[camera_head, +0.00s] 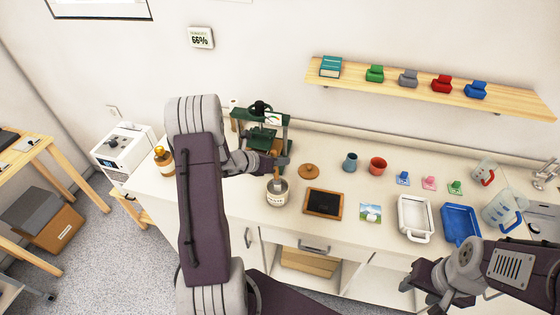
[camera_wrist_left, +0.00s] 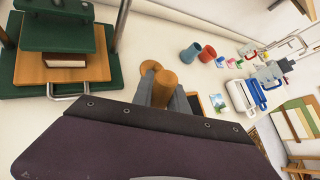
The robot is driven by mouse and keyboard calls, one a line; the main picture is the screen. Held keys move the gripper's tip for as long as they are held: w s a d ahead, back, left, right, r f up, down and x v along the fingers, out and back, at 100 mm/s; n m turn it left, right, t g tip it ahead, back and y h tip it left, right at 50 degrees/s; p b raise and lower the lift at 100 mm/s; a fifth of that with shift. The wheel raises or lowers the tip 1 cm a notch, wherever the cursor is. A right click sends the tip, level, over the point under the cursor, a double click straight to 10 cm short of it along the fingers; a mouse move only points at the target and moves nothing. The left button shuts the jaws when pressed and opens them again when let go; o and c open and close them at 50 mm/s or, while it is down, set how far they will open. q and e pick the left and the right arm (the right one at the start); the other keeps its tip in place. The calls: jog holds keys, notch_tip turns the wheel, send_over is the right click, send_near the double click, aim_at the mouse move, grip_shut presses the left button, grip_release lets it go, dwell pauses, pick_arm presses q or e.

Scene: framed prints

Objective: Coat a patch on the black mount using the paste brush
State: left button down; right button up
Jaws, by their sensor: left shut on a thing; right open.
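My left gripper (camera_head: 279,165) is shut on the paste brush, whose wooden handle (camera_wrist_left: 164,88) stands between the fingers in the left wrist view. In the head view the brush points down at the pale paste pot (camera_head: 277,192); whether its bristles are inside the pot is hard to tell. The black mount (camera_head: 324,202), in a wooden frame, lies flat on the counter just right of the pot. In the left wrist view the black mount (camera_wrist_left: 194,103) is mostly hidden behind a finger. My right gripper (camera_head: 427,283) is open and empty, low at the right.
A round wooden lid (camera_head: 309,171) lies behind the mount, and a small picture (camera_head: 370,214) lies to its right. A green press (camera_head: 262,138) stands behind the left gripper. White (camera_head: 414,218) and blue (camera_head: 460,223) trays, cups and small coloured items fill the counter's right.

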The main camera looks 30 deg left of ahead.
pick_arm(q)
notch_tip(320, 180, up, 6)
jog(key=p, duration=0.3)
jog(key=shift+f, duration=0.2)
dwell(0.5)
